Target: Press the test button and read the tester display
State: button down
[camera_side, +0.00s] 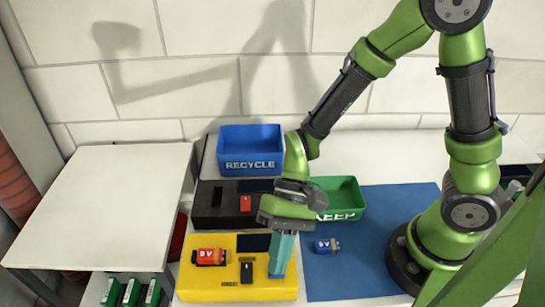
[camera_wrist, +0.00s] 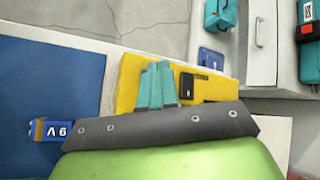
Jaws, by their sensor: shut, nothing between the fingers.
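A yellow tester (camera_side: 213,287) lies on the table in the side view, with a dark display (camera_side: 254,242) at its back edge. A red 9V battery (camera_side: 207,256) lies on its left part. A small black part (camera_side: 247,272) sits near its middle; I cannot tell whether it is the test button. My gripper (camera_side: 278,274) is shut and empty, pointing down at the tester's right part; contact is unclear. In the wrist view my gripper (camera_wrist: 158,68) covers part of the yellow tester (camera_wrist: 128,82). No display reading is legible.
A black unit (camera_side: 225,219) with a red part lies behind the tester. A blue RECYCLE bin (camera_side: 250,165) and a green KEEP bin (camera_side: 346,190) stand farther back. A blue 9V battery (camera_side: 326,245) lies on the blue mat (camera_side: 365,275). The white surface (camera_side: 105,190) at left is clear.

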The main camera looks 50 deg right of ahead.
jog(key=shift+f, duration=0.35)
dwell(0.4)
jog(key=shift+r, duration=0.8)
jog(key=shift+r, duration=2.5)
